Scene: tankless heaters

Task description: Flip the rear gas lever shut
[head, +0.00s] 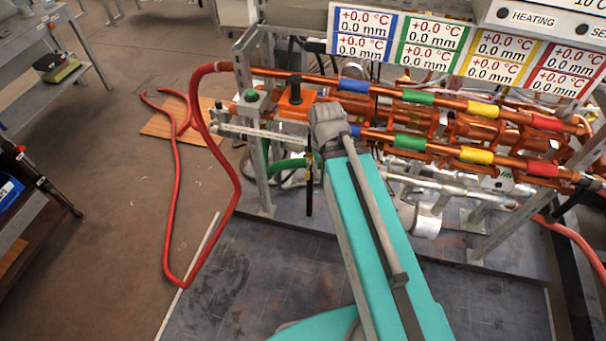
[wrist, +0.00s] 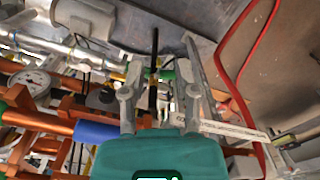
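A dark, slim lever-like bar (head: 309,190) hangs upright below the pipe rack, left of my arm. A similar dark bar (wrist: 154,70) shows in the wrist view, between the two fingers of my gripper (wrist: 158,80). The fingers are apart, with visible gaps on both sides of the bar; contact is not visible. I cannot tell for certain that this bar is the rear gas lever. In the head view my arm reaches to the rack's left end, and its grey end (head: 328,122) hides what lies behind it.
Copper pipes (head: 410,95) with coloured bands run across the rack. An orange block with a black knob (head: 295,88) and a green knob (head: 251,95) stand near its left end. A red hose (head: 232,180) loops to the floor. The floor to the left is mostly clear.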

